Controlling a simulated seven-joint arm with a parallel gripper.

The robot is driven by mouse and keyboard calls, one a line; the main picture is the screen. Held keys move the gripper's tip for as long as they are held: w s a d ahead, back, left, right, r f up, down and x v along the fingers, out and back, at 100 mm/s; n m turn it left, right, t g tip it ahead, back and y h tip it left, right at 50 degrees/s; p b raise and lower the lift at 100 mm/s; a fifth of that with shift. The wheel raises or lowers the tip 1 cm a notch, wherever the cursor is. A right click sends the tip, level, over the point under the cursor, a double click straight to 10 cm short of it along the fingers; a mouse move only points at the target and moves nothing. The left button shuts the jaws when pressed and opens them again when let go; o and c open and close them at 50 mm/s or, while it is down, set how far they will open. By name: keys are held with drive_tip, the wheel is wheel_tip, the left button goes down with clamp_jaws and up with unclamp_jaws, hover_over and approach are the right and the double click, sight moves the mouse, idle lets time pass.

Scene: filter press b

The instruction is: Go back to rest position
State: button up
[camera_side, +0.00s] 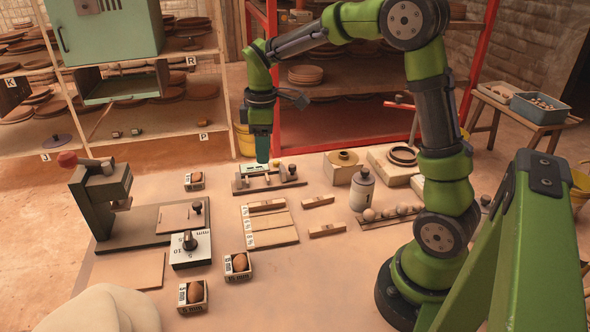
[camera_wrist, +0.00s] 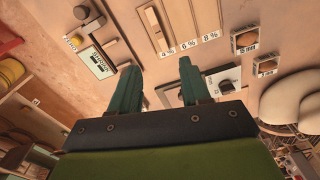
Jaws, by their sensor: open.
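My gripper (camera_side: 262,150) is at the end of my green arm, raised above the far part of the table and pointing down. The pale green piece also shows in the wrist view (camera_wrist: 96,62), left of the fingers.
A press (camera_side: 100,190) stands at the left of the table, by a dial box (camera_side: 191,250). Labelled wooden strips (camera_side: 270,222) lie mid-table. A grey bottle (camera_side: 361,190) and a row of balls (camera_side: 390,213) are at the right. Shelves (camera_side: 130,125) stand behind.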

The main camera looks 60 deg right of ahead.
drive_tip(key=s+a+r+m+t+y, duration=0.1)
drive_tip(key=s+a+r+m+t, duration=0.2)
drive_tip(key=s, duration=0.5)
drive_tip(key=s+a+r+m+t, duration=0.4)
drive_tip(key=s+a+m, duration=0.2)
drive_tip(key=s, duration=0.3)
drive_tip(key=shift+s+a+r+m+y, duration=0.15)
drive_tip(key=shift+a+r+m+y, duration=0.2)
drive_tip(key=shift+m, duration=0.45)
